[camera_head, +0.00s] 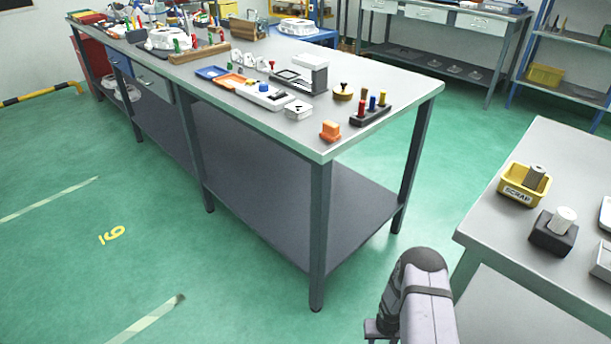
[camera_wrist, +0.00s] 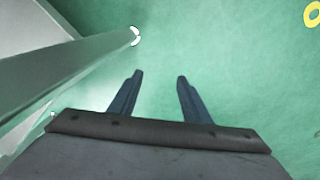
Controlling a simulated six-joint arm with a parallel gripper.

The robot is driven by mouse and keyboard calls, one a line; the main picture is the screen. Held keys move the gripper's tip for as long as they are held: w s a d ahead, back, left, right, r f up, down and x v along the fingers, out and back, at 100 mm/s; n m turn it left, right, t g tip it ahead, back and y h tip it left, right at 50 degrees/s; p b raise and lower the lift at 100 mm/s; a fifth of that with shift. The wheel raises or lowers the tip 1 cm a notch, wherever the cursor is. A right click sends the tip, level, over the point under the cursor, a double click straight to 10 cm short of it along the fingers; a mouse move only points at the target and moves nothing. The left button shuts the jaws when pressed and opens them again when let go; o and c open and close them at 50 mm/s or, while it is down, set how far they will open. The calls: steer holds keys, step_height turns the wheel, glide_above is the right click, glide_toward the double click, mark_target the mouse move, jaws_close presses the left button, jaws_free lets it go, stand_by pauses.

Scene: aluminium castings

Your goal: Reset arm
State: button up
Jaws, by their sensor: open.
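My gripper (camera_wrist: 158,78) shows in the wrist view with its two dark fingers spread apart and nothing between them. It points down toward the bare green floor. In the head view my arm rises at the bottom, right of centre, in front of the long workbench (camera_head: 360,170). Only a small dark part of the gripper end shows there, low and beside the arm, so its fingers cannot be made out in that view.
A grey table leg (camera_wrist: 70,65) runs close on the left in the wrist view. A second table (camera_head: 490,225) at the right holds a yellow scrap bin (camera_head: 512,188) and a black block with a white cylinder (camera_head: 563,219). Open green floor (camera_head: 230,275) lies to the left.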

steer(key=s+r+n+g+y+p, duration=0.1)
steer(key=s+r+n+g+p, duration=0.15)
steer(key=s+r+p, duration=0.65)
steer(key=s+r+n+g+y+p, duration=0.1)
steer(key=s+r+n+p, duration=0.15)
steer(key=s+r, duration=1.15)
steer(key=w+a+r+m+t+h+b, duration=0.1)
steer(key=w+r, duration=0.3)
steer(key=r, duration=0.4)
steer(key=w+a+r+m+t+h+b, duration=0.15)
steer(key=w+r, duration=0.25)
steer(key=r, duration=0.5)
steer(key=s+a+r+m+y+b, duration=0.1)
steer(key=s+a+r+m, duration=0.1)
steer(key=a+r, duration=0.6)
step_height(320, 180, up, 18)
steer(key=p, duration=1.7)
steer(key=shift+d+r, duration=0.2)
steer(key=shift+d, duration=0.2)
steer(key=shift+c, duration=0.6)
